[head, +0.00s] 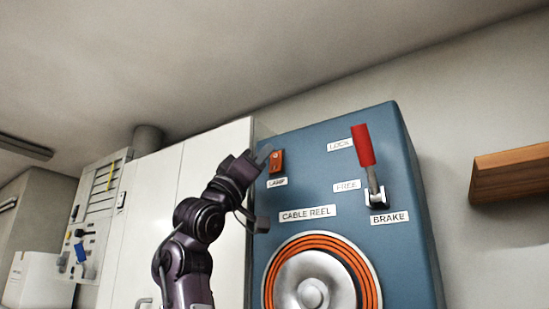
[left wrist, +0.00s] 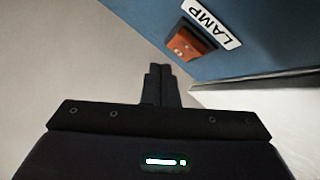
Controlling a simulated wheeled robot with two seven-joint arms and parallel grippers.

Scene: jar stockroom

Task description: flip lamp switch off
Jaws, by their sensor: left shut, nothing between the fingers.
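The lamp switch (head: 275,161) is a small orange-red rocker at the upper left of the blue cable reel panel (head: 320,180), above a white LAMP label (head: 277,182). In the left wrist view the switch (left wrist: 190,43) and its LAMP label (left wrist: 211,23) show at the upper right. My left gripper (head: 264,154) is shut and empty, with its fingertips close to the switch in the head view. In the left wrist view the shut fingers (left wrist: 160,72) point past the lower left of the switch, apart from it in the picture. Whether they touch it cannot be told. My right gripper is not in view.
A brake lever with a red handle (head: 363,145) stands on the panel to the right. The orange cable reel (head: 312,285) is below. A white cabinet (head: 150,215) stands to the left, and a wooden shelf (head: 512,172) is on the right wall.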

